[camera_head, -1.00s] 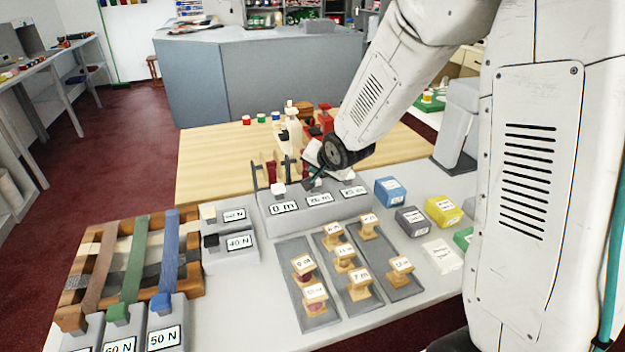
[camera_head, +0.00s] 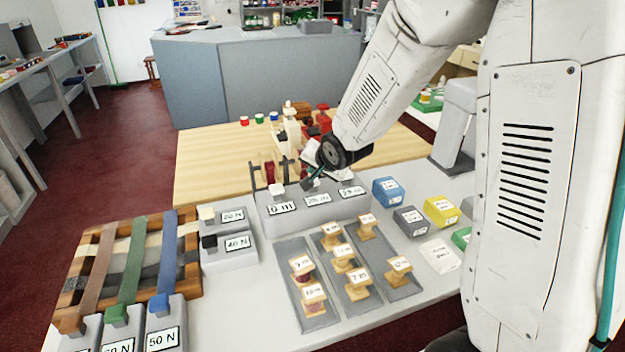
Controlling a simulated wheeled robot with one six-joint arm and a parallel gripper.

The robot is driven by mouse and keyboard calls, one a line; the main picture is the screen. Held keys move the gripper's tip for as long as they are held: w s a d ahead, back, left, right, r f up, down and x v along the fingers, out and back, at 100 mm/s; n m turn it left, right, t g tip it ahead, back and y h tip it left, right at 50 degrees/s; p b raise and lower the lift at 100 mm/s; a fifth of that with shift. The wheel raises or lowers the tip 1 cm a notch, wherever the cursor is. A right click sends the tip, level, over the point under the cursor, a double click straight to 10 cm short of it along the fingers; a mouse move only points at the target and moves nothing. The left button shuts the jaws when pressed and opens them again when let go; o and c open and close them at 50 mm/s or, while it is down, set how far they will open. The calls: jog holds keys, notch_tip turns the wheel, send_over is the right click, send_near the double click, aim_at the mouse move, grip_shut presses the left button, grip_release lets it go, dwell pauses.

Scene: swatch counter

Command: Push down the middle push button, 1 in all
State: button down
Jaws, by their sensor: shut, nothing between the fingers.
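A grey block (camera_head: 345,212) on the counter carries three white labels in a row, reading "0 m" and, less clearly, about "26 m" and "29 m". A white push button (camera_head: 277,189) stands on its left part, above the "0 m" label. A dark grey piece, probably the middle push button (camera_head: 306,185), shows above the middle label. My gripper (camera_head: 314,177) is shut and empty, its tip pointing down at this middle piece. I cannot tell whether it touches or how far the button is down. Any right-hand button is hidden by my gripper and arm.
Wooden spools stand on grey trays (camera_head: 317,323) in front. Blue, dark grey, yellow and white blocks (camera_head: 440,255) lie to the right. A smaller two-button block (camera_head: 231,256) and a strap rack (camera_head: 190,278) are left. Spools and stands crowd behind the button block.

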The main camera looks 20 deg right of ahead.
jog(key=shift+f, duration=0.15)
dwell(0.6)
jog(key=shift+f, duration=0.3)
jog(key=shift+f, duration=0.8)
dwell(0.8)
jog(key=shift+r, duration=1.25)
jog(key=shift+r, duration=2.5)
